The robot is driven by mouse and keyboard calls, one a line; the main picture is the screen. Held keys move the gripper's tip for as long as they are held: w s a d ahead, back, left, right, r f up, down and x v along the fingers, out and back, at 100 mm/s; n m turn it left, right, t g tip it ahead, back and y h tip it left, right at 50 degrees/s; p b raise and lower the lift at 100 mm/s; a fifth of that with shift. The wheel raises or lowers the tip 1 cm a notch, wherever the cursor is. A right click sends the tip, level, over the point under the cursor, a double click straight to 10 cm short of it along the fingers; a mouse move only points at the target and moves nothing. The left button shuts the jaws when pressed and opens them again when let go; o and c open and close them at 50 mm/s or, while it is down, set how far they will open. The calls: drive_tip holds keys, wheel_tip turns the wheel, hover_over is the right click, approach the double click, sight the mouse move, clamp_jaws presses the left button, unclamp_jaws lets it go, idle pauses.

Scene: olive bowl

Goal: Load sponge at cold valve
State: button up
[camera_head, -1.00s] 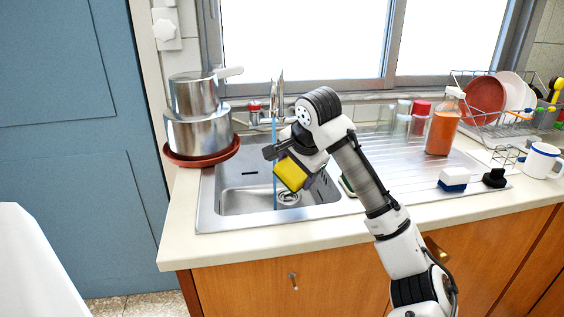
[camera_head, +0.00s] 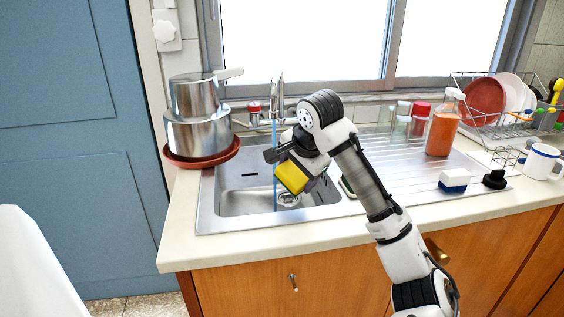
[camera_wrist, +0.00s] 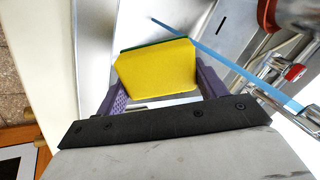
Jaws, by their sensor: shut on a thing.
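A yellow sponge (camera_head: 291,178) with a green layer is held by my gripper (camera_head: 305,181) above the sink basin (camera_head: 236,201). In the wrist view the sponge (camera_wrist: 156,70) sits between the two purple fingers of my gripper (camera_wrist: 160,88), which are shut on it. A thin blue stream of water (camera_head: 274,150) runs from the tap (camera_head: 280,95) into the basin, close to the sponge's left side in the head view. The stream (camera_wrist: 220,60) passes beyond the sponge in the wrist view; I cannot tell whether they touch. A red-topped valve (camera_head: 254,106) stands left of the tap.
Stacked pots (camera_head: 199,130) on a red-brown plate stand left of the sink. An orange-filled bottle (camera_head: 442,128), a dish rack (camera_head: 500,100), a blue-and-white brush (camera_head: 453,181) and a white mug (camera_head: 541,161) stand on the right. The front counter strip is clear.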

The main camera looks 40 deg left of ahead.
sight(301, 180)
idle(0.4)
drive_tip(key=s+d+r+p, duration=0.1)
drive_tip(key=d+r+p, duration=0.1)
drive_tip(key=s+d+r+p, duration=0.1)
drive_tip(key=r+p, duration=0.1)
drive_tip(key=shift+s+d, duration=0.15)
drive_tip(key=shift+d, duration=0.2)
drive_tip(key=shift+s+d, duration=0.2)
drive_tip(key=shift+d, duration=0.05)
idle(0.6)
